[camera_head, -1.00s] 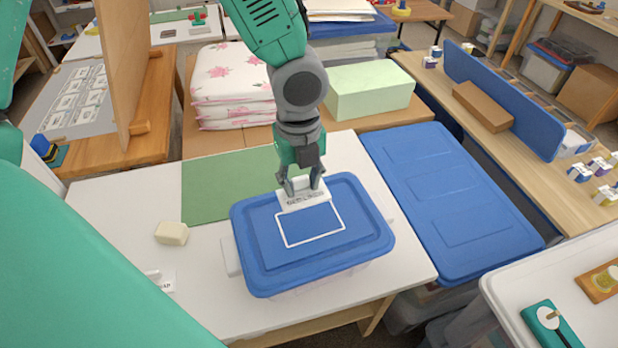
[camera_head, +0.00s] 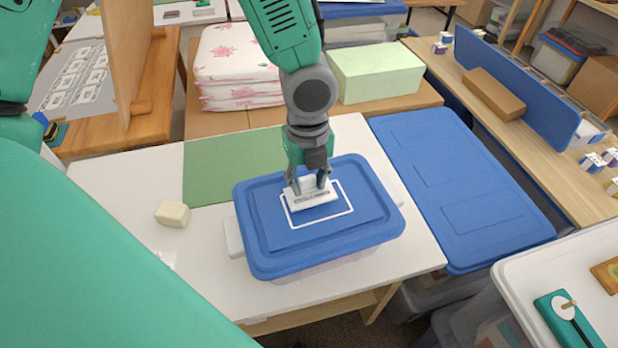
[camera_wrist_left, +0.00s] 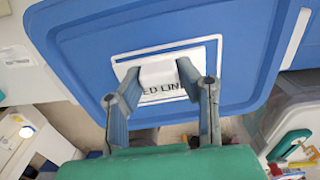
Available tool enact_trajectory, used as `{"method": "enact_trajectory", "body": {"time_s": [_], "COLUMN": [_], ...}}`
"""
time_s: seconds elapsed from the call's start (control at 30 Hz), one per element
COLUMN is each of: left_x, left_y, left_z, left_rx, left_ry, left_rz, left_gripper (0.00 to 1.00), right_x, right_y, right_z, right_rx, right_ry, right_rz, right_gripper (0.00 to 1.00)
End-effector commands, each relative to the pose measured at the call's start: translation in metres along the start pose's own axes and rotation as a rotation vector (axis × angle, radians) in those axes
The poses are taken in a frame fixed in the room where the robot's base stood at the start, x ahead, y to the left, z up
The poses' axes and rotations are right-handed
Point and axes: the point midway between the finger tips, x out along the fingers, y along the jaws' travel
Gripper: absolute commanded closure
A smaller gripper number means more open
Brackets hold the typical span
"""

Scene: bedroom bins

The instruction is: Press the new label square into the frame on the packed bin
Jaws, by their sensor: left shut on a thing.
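The packed bin's blue lid (camera_head: 270,250) sits on the white table, with a white rectangular outline frame (camera_head: 330,220) on its top. My left gripper (camera_head: 308,187) points down over the frame's far part and is shut on a white block-like grip of the label (camera_head: 314,200). In the left wrist view, the gripper (camera_wrist_left: 167,70) has its fingers on either side of the white grip (camera_wrist_left: 157,70), and the label (camera_wrist_left: 165,90) shows part of its printed text, "ED LIN". The label overlaps the frame (camera_wrist_left: 215,60). I cannot tell whether it touches the lid. My right gripper is not in view.
A cream block (camera_head: 172,214) lies on the white table (camera_head: 110,195) left of the bin. A green mat (camera_head: 215,165) lies behind the bin. A large blue lid (camera_head: 460,190) is at the right. Folded floral bedding (camera_head: 235,65) and a pale green box (camera_head: 375,72) stand behind.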

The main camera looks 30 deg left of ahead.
Motion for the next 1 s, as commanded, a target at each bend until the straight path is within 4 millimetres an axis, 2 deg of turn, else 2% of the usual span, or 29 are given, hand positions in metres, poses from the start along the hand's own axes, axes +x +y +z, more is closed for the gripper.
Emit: {"method": "enact_trajectory", "body": {"time_s": [1.0], "left_x": [-0.0008], "left_y": [-0.0046], "left_z": [-0.0072], "left_rx": [0.003], "left_ry": [-0.007], "left_rz": [0.003], "left_gripper": [0.92], "right_x": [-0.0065], "right_y": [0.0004], "right_z": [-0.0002], "right_rx": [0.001], "right_ry": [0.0], "right_rz": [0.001], "right_gripper": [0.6]}}
